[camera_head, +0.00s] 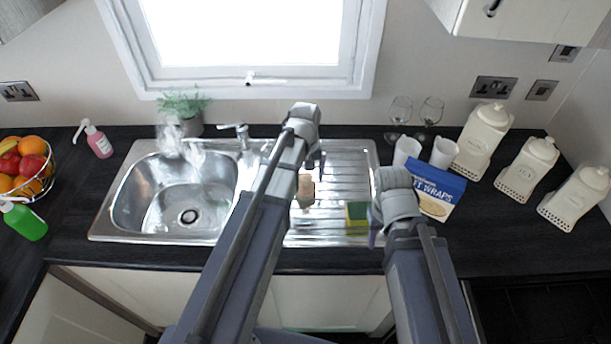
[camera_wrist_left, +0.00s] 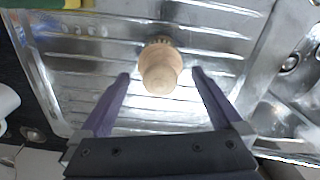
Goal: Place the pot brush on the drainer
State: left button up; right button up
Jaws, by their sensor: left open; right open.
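The pot brush (camera_wrist_left: 160,68), a pale wooden piece with bristles at its far edge, appears to stand upright on the ribbed metal drainer (camera_wrist_left: 100,50). In the head view the brush (camera_head: 306,191) shows just right of my left arm, on the drainer (camera_head: 345,170) right of the sink bowl. My left gripper (camera_wrist_left: 161,76) is open, its two fingers apart on either side of the brush's near end, with gaps showing. In the head view my left gripper (camera_head: 316,162) is partly hidden by its own wrist. My right gripper (camera_head: 375,232) is open near the drainer's right edge, its fingers mostly hidden.
A yellow-green sponge (camera_head: 356,214) lies on the drainer beside my right gripper. The sink bowl (camera_head: 175,195) and tap (camera_head: 240,132) are left.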

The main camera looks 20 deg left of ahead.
pick_arm(q)
notch_tip(320, 180, up, 9)
jog(key=p, duration=0.7)
jog(key=shift+f+p, duration=0.15)
jog(key=shift+p, duration=0.15)
jog(key=s+d+m+y, duration=0.1)
jog(key=s+d+m, duration=0.8)
jog(key=s+d, duration=0.3)
jog(key=s, duration=0.2)
jog(key=shift+s+d+m, duration=0.2)
jog(key=shift+s+m, duration=0.1)
jog(key=shift+s, duration=0.1)
